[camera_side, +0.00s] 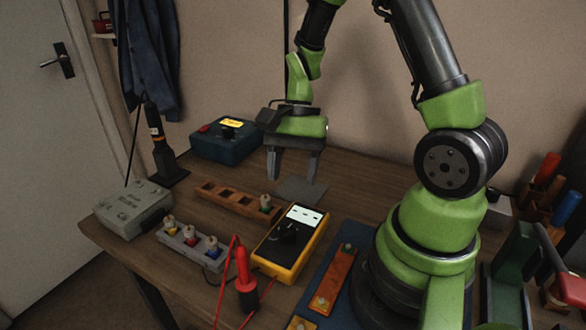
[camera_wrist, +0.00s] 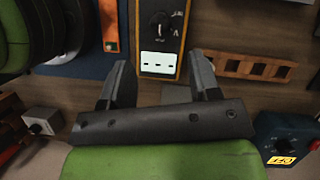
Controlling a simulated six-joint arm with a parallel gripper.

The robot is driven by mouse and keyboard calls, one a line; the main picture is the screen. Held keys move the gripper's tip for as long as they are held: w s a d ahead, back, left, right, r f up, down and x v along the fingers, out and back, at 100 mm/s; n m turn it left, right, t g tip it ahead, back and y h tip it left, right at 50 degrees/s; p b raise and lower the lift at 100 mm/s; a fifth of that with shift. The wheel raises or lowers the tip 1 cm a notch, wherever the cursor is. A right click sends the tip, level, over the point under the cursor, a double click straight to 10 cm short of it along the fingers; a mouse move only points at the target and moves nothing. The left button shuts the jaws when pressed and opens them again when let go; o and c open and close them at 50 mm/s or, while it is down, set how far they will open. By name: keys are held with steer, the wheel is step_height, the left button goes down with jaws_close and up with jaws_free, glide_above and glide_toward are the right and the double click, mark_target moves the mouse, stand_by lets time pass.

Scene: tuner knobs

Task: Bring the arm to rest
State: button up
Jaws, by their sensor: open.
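My gripper (camera_side: 292,164) hangs above the wooden table, fingers pointing down, open and empty. In the wrist view my gripper (camera_wrist: 160,80) shows its two dark fingers spread apart, with the yellow multimeter (camera_wrist: 160,33) seen beyond and between them. In the side view the yellow multimeter (camera_side: 291,246) lies on the table in front of the gripper, with a lit screen and a dark dial. A grey plate (camera_side: 300,190) lies flat on the table near the fingertips. The fingers touch nothing that I can see.
A wooden holder (camera_side: 228,198) with square holes and a grey strip (camera_side: 190,245) with several knobs lie left of the multimeter. A blue box (camera_side: 225,140) stands behind. A grey box (camera_side: 132,208) is at the left edge. A red probe (camera_side: 244,272) stands in front.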

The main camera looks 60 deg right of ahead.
steer(key=s+a+r+n+t, duration=0.2)
steer(key=r+n, duration=0.1)
steer(key=r, duration=0.2)
steer(key=s+a+r+n+t+h, duration=0.1)
steer(key=s+a+r+n+t, duration=0.1)
steer(key=r, duration=0.4)
steer(key=s+a+r+n+t+h, duration=0.1)
steer(key=s+a+r+n+t, duration=0.1)
steer(key=s+r+n+t, duration=0.2)
step_height(320, 180, up, 2)
steer(key=shift+a+r+n, duration=0.2)
steer(key=shift+a+n, duration=0.05)
steer(key=shift+n, duration=0.85)
